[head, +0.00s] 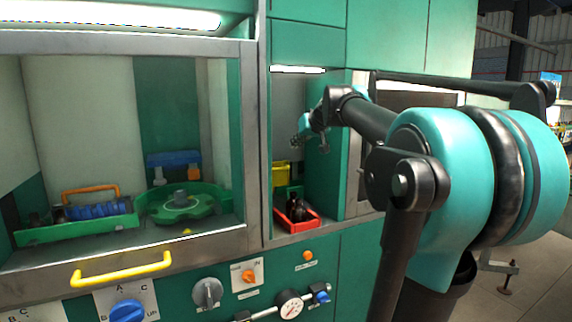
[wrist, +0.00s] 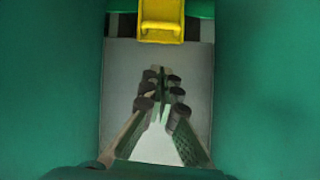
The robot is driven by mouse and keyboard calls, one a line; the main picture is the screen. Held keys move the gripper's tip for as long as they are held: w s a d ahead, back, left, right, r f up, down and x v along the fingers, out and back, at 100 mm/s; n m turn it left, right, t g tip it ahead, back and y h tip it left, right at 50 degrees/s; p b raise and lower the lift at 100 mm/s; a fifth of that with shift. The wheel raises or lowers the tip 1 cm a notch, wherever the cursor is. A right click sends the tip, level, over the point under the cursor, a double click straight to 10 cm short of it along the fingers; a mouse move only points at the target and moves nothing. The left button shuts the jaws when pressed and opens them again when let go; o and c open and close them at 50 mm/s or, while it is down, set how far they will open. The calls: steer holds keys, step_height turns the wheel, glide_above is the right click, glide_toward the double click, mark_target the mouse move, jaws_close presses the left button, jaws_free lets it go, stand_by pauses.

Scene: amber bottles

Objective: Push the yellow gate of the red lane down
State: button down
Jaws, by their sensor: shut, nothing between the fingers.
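The yellow gate (head: 281,174) is a yellow block upright at the back of the narrow bay in the head view. It also shows at the top of the wrist view (wrist: 161,20). The red lane (head: 300,226) is a red tray below and in front of the gate, with dark amber bottles (head: 297,208) in it. My gripper (head: 300,140) is above the gate, inside the narrow bay. In the wrist view my gripper (wrist: 160,76) is shut and empty, its fingertips apart from the gate in the picture. The red lane is not visible in the wrist view.
Green walls (wrist: 260,90) stand close on both sides in the wrist view. In the head view, a wider bay to the left holds a green round fixture (head: 183,204) and a green tray (head: 75,232). A yellow handle (head: 122,268) and knobs are on the front panel.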

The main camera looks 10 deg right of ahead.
steer(key=shift+n, duration=0.9)
steer(key=shift+s+d+f+x, duration=0.2)
steer(key=shift+f+x, duration=0.2)
steer(key=shift+x, duration=1.55)
steer(key=shift+s+d+f+x, duration=0.1)
steer(key=shift+s+f+x, duration=0.25)
steer(key=shift+x, duration=1.6)
steer(key=shift+s+d+f+x, duration=0.1)
steer(key=shift+f+x, duration=0.3)
steer(key=shift+x, duration=1.6)
glide_toward(285, 184)
steer(key=a+f, duration=0.1)
steer(key=w+a+f, duration=0.1)
steer(key=a+f, duration=0.1)
steer(key=shift+w+a+f, duration=0.1)
steer(key=shift+a+f, duration=0.1)
steer(key=shift+a, duration=0.15)
steer(key=shift+r, duration=0.1)
